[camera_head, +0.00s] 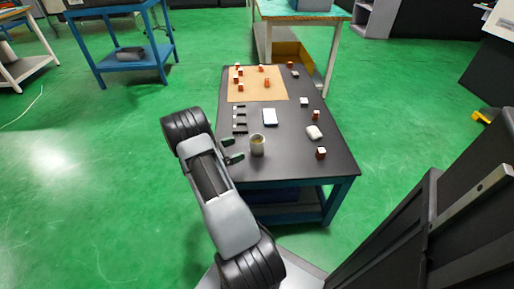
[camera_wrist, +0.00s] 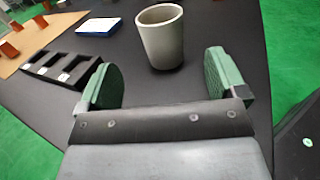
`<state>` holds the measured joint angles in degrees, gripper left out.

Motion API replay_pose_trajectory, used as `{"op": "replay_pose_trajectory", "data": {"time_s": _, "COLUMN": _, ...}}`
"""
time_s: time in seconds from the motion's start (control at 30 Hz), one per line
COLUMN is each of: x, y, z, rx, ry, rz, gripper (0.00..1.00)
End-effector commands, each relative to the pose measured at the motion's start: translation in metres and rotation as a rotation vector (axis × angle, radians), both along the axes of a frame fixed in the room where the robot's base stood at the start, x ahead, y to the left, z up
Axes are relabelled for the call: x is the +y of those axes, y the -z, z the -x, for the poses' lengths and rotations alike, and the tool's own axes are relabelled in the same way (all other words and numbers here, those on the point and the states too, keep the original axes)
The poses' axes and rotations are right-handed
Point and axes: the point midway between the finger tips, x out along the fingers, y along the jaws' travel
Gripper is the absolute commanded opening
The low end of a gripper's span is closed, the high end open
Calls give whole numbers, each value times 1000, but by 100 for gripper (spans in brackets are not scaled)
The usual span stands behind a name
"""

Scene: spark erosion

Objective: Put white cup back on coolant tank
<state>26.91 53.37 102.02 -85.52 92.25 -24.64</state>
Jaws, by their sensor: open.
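The white cup (camera_head: 257,147), off-white to beige, stands upright on the dark table near its front left part. In the wrist view the cup (camera_wrist: 163,42) stands just ahead of the gap between my fingers. My gripper (camera_head: 233,150) is left of the cup in the head view, low over the table's left edge. In the wrist view my gripper (camera_wrist: 162,75) is open, its two green pads apart with nothing between them. I cannot tell which thing is the coolant tank.
Green floor is open at the left.

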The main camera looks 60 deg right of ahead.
Motion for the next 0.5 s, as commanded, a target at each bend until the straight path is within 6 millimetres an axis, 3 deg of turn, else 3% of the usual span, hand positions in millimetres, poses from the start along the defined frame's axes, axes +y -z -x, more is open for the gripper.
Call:
{"op": "replay_pose_trajectory", "data": {"time_s": 0.2, "x": -29, "y": 1, "z": 19, "rx": -3, "ry": 3, "rz": -1, "gripper": 91}}
{"op": "replay_pose_trajectory", "data": {"time_s": 0.5, "x": -45, "y": 2, "z": 28, "rx": -3, "ry": 1, "rz": -1, "gripper": 91}}
